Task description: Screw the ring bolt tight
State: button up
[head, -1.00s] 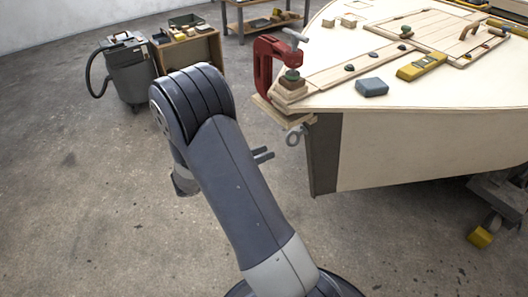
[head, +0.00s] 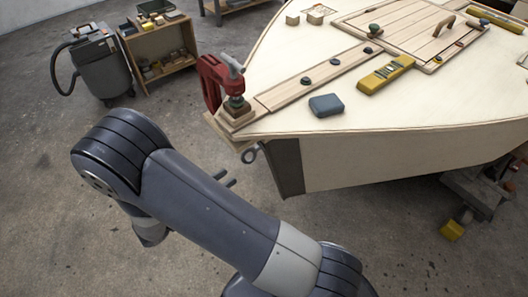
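The ring bolt (head: 250,153) is a grey metal ring at the bow of the plywood hull (head: 400,160). It sticks out from the dark stem (head: 287,166), just below the deck edge. How far its shank is screwed in is too small to tell. My gripper (head: 226,179) shows only as two dark fingertips past my arm; the rest is hidden behind the arm. The fingertips stand apart with a gap between them and nothing visible in it. They are to the left of and below the ring in the picture, not touching it.
A red clamp (head: 212,82) grips the bow tip just above the ring bolt. A blue-grey block (head: 326,105) and a yellow level (head: 386,74) lie on the deck. A grey vacuum (head: 92,62) and a wooden shelf (head: 160,51) stand behind. The floor left of the bow is clear.

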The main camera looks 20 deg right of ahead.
aim_at(252, 159)
jog(key=b+x, duration=0.1)
jog(key=x, duration=0.9)
jog(key=shift+d, duration=0.1)
